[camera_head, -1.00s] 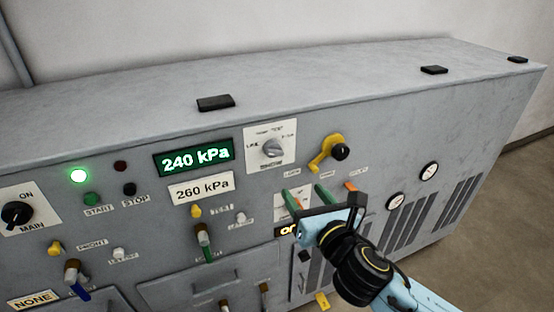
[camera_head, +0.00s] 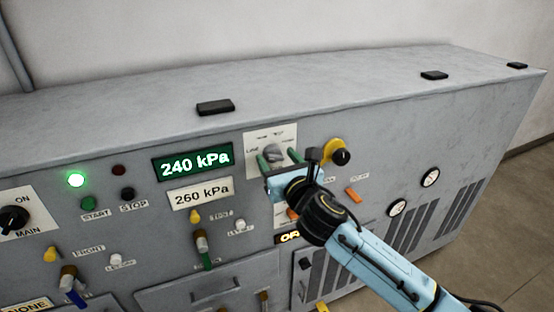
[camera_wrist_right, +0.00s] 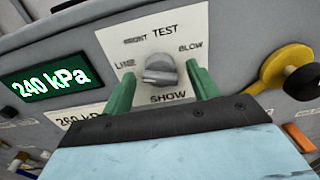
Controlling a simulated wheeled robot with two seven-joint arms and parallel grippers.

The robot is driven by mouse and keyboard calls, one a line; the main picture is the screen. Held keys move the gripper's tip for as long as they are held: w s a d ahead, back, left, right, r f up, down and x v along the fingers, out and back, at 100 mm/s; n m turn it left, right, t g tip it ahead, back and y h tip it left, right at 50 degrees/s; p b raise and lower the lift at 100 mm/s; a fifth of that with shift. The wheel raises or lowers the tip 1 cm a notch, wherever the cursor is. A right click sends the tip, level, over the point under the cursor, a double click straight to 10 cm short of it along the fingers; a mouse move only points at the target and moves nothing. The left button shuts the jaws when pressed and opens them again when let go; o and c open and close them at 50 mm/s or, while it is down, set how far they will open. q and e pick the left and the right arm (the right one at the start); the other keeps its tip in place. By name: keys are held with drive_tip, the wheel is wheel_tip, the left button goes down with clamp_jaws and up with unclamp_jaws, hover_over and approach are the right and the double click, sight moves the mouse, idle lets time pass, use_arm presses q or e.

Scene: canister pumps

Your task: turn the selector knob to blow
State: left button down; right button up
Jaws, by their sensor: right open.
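The selector knob (camera_head: 272,153) is a grey knob on a white plate (camera_head: 251,141) high on the machine's front. In the right wrist view the knob (camera_wrist_right: 159,70) sits among the printed labels LINE, FRONT, TEST, BLOW and SHOW. BLOW (camera_wrist_right: 190,48) is at the knob's upper right. The knob's raised bar lies nearly level; which end points is unclear. My right gripper (camera_head: 278,157) is open, its green fingers on either side of the knob. In the wrist view gaps show between the knob and both fingers (camera_wrist_right: 159,76). My left gripper is out of view.
A yellow lever with a black knob (camera_head: 341,157) is close to the right of my gripper. A green 240 kPa display (camera_head: 193,162) and a white 260 kPa plate (camera_head: 202,193) are to the left. An orange switch (camera_head: 352,195) is lower right.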

drive_tip(key=shift+w+a, duration=0.2)
drive_tip(key=shift+w, duration=0.15)
drive_tip(key=c, duration=0.9)
